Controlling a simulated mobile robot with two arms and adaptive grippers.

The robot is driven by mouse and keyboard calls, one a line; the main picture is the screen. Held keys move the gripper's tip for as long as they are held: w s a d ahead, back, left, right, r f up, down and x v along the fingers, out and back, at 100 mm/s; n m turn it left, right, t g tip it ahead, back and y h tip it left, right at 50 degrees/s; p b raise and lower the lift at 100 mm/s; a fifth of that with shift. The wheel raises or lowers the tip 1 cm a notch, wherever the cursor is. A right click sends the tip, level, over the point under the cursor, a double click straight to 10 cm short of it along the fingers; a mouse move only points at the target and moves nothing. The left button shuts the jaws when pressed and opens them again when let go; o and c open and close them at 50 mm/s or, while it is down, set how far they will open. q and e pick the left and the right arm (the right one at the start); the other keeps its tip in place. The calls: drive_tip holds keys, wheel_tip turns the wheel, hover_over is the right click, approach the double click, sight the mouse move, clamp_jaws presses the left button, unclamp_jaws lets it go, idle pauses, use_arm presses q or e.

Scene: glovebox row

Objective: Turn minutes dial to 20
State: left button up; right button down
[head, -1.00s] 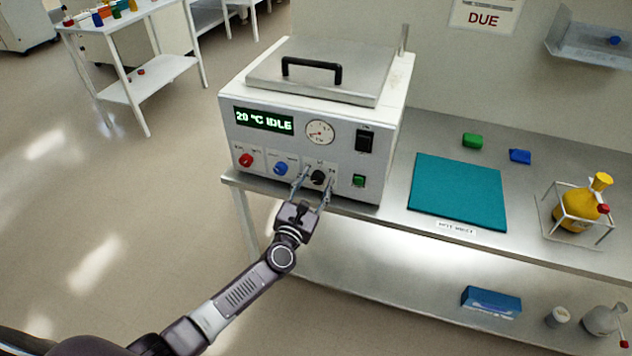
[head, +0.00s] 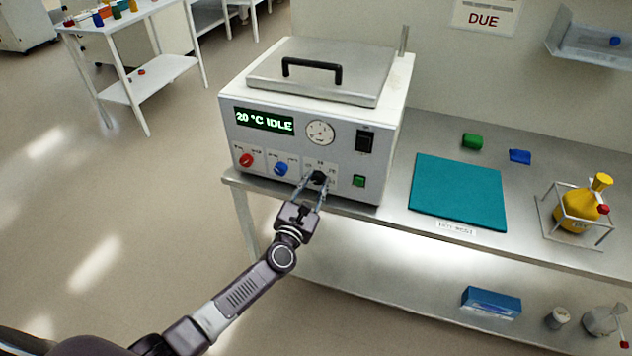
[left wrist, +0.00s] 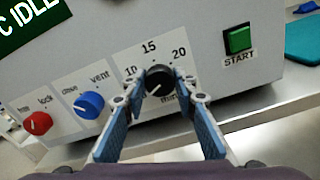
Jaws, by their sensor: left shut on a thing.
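The black minutes dial (head: 318,177) is on the front panel of a white bath unit (head: 240,145), right of the red and blue knobs. In the left wrist view the dial (left wrist: 159,79) has marks 10, 15 and 20 around it. Its white pointer line slants to the lower left, away from the 20 mark. My left gripper (head: 312,185) is shut on the dial, with a finger on each side. The fingers (left wrist: 160,90) hide part of the lower scale. My right gripper is not in view.
The red lock knob (left wrist: 38,123), the blue vent knob (left wrist: 89,105) and the green START button (left wrist: 238,39) are close by on the panel. The display (head: 264,119) reads 20 °C IDLE. A teal mat (head: 458,192) lies on the bench to the right.

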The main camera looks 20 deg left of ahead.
use_arm(q)
drive_tip(key=m, duration=0.3)
drive_tip(key=shift+m, duration=0.3)
drive_tip(key=m+p, duration=0.1)
drive_tip(key=m, duration=0.9)
drive_tip(key=shift+p, duration=0.3)
drive_tip(key=m, duration=0.4)
drive_tip(key=shift+f+m+p, duration=0.1)
drive_tip(key=shift+m+p, duration=0.2)
drive_tip(key=shift+p, duration=0.05)
drive_tip(key=m, duration=0.4)
drive_tip(key=shift+p, duration=0.35)
drive_tip(key=m, duration=0.5)
drive_tip(key=shift+f+p, duration=0.1)
drive_tip(key=shift+p, duration=0.2)
drive_tip(key=m, duration=0.3)
drive_tip(key=shift+m, duration=0.3)
drive_tip(key=m, duration=0.4)
drive_tip(key=shift+m, duration=0.3)
